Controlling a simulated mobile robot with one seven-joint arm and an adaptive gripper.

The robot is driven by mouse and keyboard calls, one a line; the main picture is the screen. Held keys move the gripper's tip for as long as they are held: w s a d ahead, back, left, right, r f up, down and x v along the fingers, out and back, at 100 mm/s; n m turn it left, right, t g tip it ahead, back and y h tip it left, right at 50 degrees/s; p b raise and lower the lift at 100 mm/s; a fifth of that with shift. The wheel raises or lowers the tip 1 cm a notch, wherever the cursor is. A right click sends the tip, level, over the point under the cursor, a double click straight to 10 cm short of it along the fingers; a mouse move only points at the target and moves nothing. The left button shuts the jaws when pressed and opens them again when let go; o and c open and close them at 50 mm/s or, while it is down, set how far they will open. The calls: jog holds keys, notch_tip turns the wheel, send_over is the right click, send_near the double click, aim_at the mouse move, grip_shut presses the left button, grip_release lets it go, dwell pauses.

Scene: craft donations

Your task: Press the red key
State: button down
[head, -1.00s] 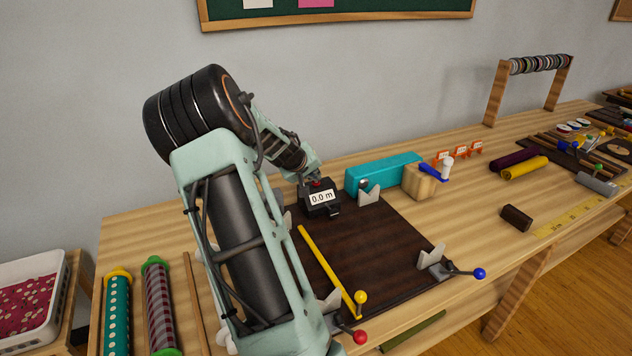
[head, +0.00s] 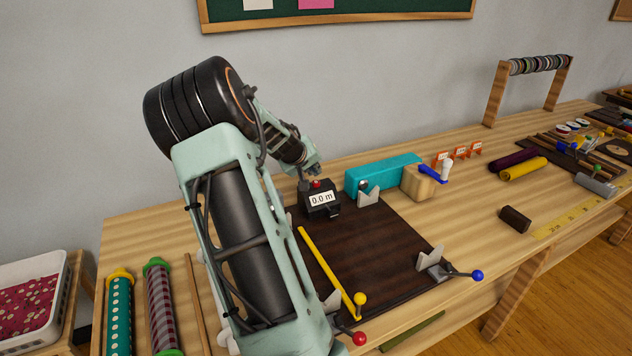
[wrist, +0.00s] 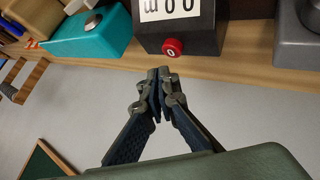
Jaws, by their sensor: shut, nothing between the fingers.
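The red key (head: 316,184) sits on top of a black counter box (head: 321,204) whose display reads 0.0 m. In the wrist view the key (wrist: 173,47) is a round red button with a white mark, on the box (wrist: 205,40) with the display upside down. My gripper (wrist: 160,73) is shut and empty, its fingertips just short of the key in that picture and apart from it. In the head view my gripper (head: 304,177) is small and partly hidden, close behind and left of the key.
A dark board (head: 365,245) lies in front of the box, with a yellow bar (head: 328,268) and grey clamps. A teal block (head: 384,172) and a wooden block (head: 419,182) stand right of the box. Fabric rolls (head: 118,315) lie at the left.

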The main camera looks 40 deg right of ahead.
aim_at(314, 183)
jog(key=shift+r+p, duration=0.9)
jog(key=shift+r, duration=1.2)
